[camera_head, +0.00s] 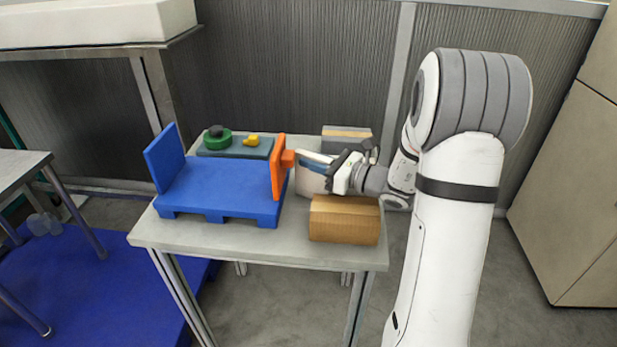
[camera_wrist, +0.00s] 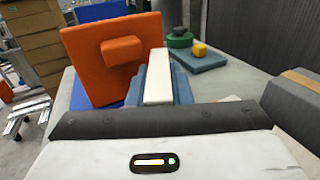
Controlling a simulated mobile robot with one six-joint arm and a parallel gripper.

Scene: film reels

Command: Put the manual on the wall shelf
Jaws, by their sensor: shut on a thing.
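The panel also shows in the wrist view (camera_wrist: 84,62). I cannot make out the wall shelf in either view.
The grey table (camera_head: 290,251) carries a blue pallet-like stand (camera_head: 222,187), a slate-blue slab (camera_head: 234,149) with green and yellow pieces, and a brown carton (camera_head: 345,221). A grey box with a tan top (camera_head: 347,131) stands behind my gripper. The front table strip is clear.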

